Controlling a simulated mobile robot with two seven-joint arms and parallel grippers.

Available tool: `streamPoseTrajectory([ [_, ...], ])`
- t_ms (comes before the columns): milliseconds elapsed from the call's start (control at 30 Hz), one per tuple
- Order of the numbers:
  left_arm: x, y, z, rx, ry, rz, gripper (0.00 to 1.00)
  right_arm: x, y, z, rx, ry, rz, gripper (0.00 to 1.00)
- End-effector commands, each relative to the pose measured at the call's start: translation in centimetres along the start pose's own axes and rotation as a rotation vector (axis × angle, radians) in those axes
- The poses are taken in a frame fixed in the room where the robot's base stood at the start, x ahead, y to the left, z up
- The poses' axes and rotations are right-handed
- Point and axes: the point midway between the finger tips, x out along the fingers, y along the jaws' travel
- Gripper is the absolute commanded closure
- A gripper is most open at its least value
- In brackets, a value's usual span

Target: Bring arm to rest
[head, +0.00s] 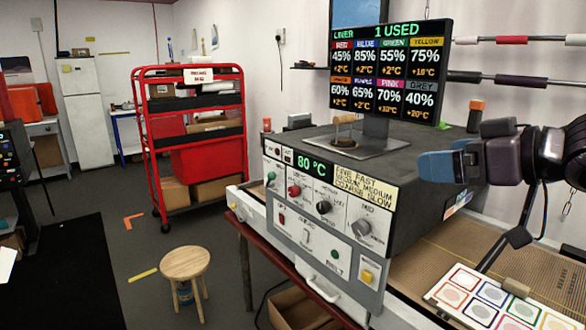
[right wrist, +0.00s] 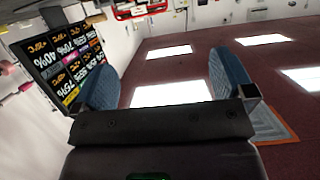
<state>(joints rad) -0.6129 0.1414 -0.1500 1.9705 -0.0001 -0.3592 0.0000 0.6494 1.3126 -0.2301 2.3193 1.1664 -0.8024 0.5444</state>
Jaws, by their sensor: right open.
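My right arm comes in from the right edge of the head view. Its gripper (head: 440,166) has blue finger pads and hangs in the air to the right of the machine's top, below the display screen. In the right wrist view the two blue fingers (right wrist: 165,85) stand wide apart with nothing between them, so this gripper is open and empty. My left gripper does not show in the head view.
A grey control machine (head: 400,205) reading 80 °C stands at centre right, with a display screen (head: 388,70) above it. A sheet of coloured squares (head: 490,300) lies at lower right.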

Motion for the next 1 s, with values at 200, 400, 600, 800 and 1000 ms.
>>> streamPoseTrajectory([
  [200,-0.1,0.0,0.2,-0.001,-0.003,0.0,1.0,0.0,0.9,-1.6,-0.184,0.087,0.037,0.0],
  [400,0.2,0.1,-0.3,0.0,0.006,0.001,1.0,0.6,3.0,-3.5,-0.372,0.218,0.127,0.0],
  [600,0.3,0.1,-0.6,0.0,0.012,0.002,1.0,2.8,5.5,-1.0,-0.459,0.295,0.203,0.0],
  [800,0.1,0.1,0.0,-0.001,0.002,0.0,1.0,5.6,8.0,6.1,-0.474,0.308,0.29,0.0],
  [1000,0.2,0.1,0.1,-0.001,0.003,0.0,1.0,7.8,9.1,17.1,-0.431,0.253,0.385,0.0],
])
